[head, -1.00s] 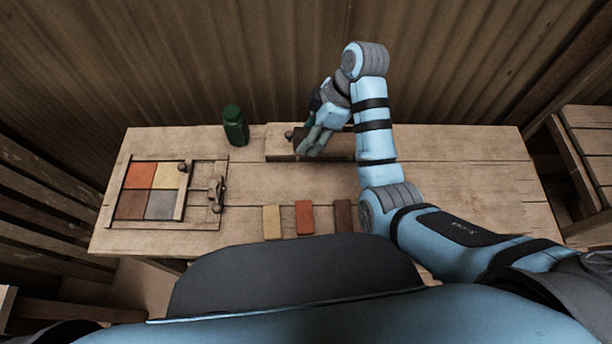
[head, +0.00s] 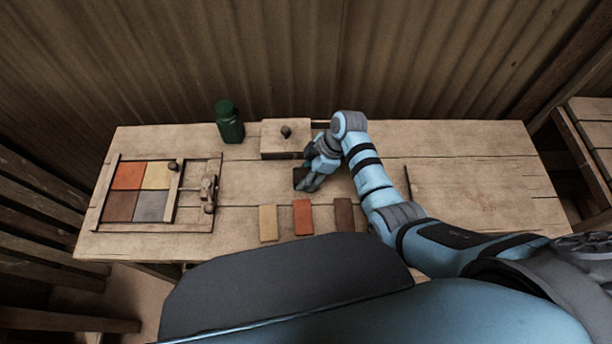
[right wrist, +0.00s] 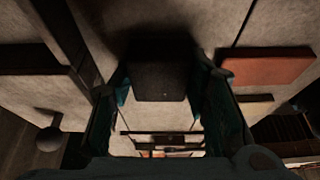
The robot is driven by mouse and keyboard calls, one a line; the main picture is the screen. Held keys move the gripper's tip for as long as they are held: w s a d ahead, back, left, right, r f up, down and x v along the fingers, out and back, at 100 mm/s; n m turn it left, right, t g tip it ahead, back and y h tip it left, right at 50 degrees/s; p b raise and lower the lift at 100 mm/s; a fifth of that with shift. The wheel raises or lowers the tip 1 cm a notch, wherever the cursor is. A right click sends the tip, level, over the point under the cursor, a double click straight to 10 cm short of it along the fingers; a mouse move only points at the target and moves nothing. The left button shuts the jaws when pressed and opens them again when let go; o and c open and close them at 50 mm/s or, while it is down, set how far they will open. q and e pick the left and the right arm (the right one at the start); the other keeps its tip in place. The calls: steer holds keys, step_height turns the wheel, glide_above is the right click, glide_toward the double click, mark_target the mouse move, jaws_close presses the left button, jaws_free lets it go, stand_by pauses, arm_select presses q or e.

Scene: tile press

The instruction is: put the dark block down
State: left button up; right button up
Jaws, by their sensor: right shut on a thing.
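A dark block (head: 299,176) is between the fingers of my right gripper (head: 308,181), over the middle of the table behind the row of loose tiles. The right wrist view shows the dark block (right wrist: 160,80) between the two fingers of my right gripper (right wrist: 165,92), which is shut on it. A dark shadow lies beside the block on the wood. I cannot tell whether the block touches the table. My left gripper is not in view.
A yellow tile (head: 268,223), an orange tile (head: 303,218) and a brown tile (head: 344,214) lie in front of the gripper. A wooden box with a knob (head: 286,132) and a green bottle (head: 229,122) stand behind. A framed press (head: 107,190) is left. The table's right side is clear.

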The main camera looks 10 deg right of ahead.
steer(key=o, duration=1.1)
steer(key=shift+r, duration=0.4)
steer(key=p+v, duration=0.2)
steer(key=v, duration=0.9)
steer(key=shift+d+r+p, duration=0.2)
steer(key=shift+r+p, duration=0.05)
steer(key=shift+p, duration=0.15)
steer(key=shift+a+f, duration=0.1)
